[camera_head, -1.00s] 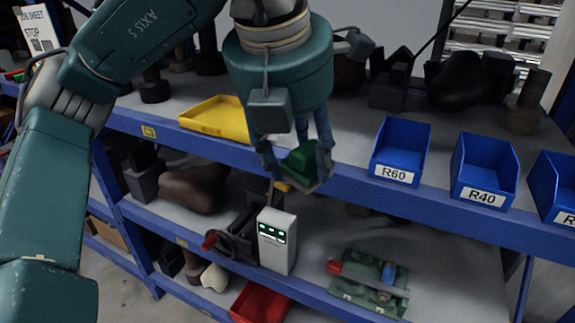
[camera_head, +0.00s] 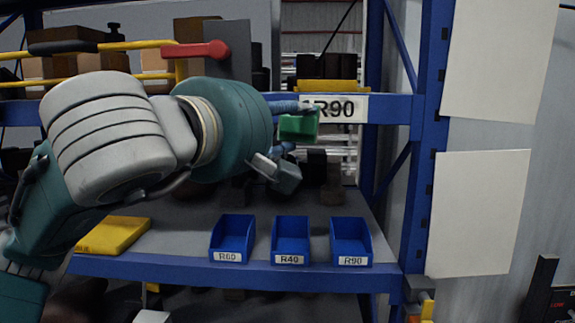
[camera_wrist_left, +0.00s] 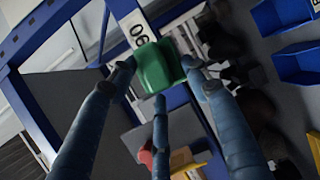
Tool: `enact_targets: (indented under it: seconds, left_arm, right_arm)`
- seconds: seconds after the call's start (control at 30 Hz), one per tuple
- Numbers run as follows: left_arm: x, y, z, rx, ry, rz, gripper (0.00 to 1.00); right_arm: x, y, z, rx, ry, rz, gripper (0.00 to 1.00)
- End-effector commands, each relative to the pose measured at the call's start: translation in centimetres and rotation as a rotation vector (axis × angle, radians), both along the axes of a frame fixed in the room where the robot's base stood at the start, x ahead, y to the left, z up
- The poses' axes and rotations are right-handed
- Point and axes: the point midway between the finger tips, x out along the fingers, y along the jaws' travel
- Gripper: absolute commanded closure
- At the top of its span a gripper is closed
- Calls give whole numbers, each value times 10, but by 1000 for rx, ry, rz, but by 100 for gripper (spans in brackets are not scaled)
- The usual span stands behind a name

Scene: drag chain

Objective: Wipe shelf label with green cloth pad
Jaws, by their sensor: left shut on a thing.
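The green cloth pad (camera_head: 299,125) is held between the fingertips of my left gripper (camera_head: 290,124). The gripper comes in from the left at the height of the upper shelf beam. The white shelf label marked R90 (camera_head: 338,108) is on that blue beam. The pad is in front of the label's lower left part and hides some of it. In the left wrist view the fingers are shut on the green pad (camera_wrist_left: 160,66), and part of the label (camera_wrist_left: 138,30) shows just beyond it. I cannot tell whether pad and label touch. My right gripper is not in view.
Blue bins labelled R60 (camera_head: 233,240), R40 (camera_head: 291,240) and R90 (camera_head: 351,241) stand on the shelf below. A yellow tray (camera_head: 112,235) lies left of them. A blue rack upright (camera_head: 424,150) and white sheets (camera_head: 480,212) are at the right.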

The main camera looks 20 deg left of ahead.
Motion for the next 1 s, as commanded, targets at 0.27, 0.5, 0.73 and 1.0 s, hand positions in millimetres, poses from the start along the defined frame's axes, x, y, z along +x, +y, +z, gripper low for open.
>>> enact_targets:
  seconds: [0.27,0.5,0.73,1.0]
  left_arm:
    - [5,6,18,14,-50,5,74]
    - [28,13,18,15,-48,5,74]
    - [48,18,18,15,-48,4,74]
    - [57,20,18,14,-50,4,74]
  right_arm:
    - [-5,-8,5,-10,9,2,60]
    - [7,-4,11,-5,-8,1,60]
    - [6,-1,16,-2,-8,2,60]
    - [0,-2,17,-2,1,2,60]
